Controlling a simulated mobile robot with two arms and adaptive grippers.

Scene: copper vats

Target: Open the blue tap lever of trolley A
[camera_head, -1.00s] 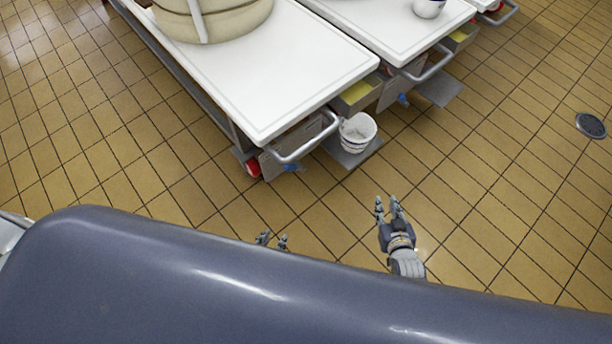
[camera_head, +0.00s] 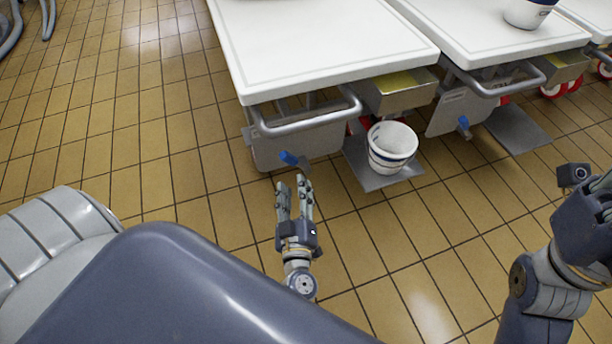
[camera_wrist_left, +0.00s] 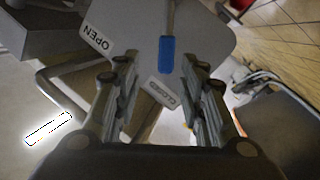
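The blue tap lever (camera_head: 288,158) sits on a grey panel under the front end of the nearest white-topped trolley (camera_head: 330,48). In the left wrist view the lever (camera_wrist_left: 166,57) points down towards a "CLOSED" label (camera_wrist_left: 163,92); an "OPEN" label (camera_wrist_left: 96,38) is to its left. My left gripper (camera_head: 293,185) is open, its fingers pointing at the lever. In the wrist view the lever appears between the two fingers, with no clear contact. My right arm is at the right edge of the head view; its fingers are not clearly visible.
A metal handle bar (camera_head: 308,122) crosses above the lever. A white bucket (camera_head: 391,147) stands on a low metal plate to its right. A second trolley (camera_head: 490,28) has another blue lever (camera_head: 464,121). Open tiled floor (camera_head: 130,160) is on the left.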

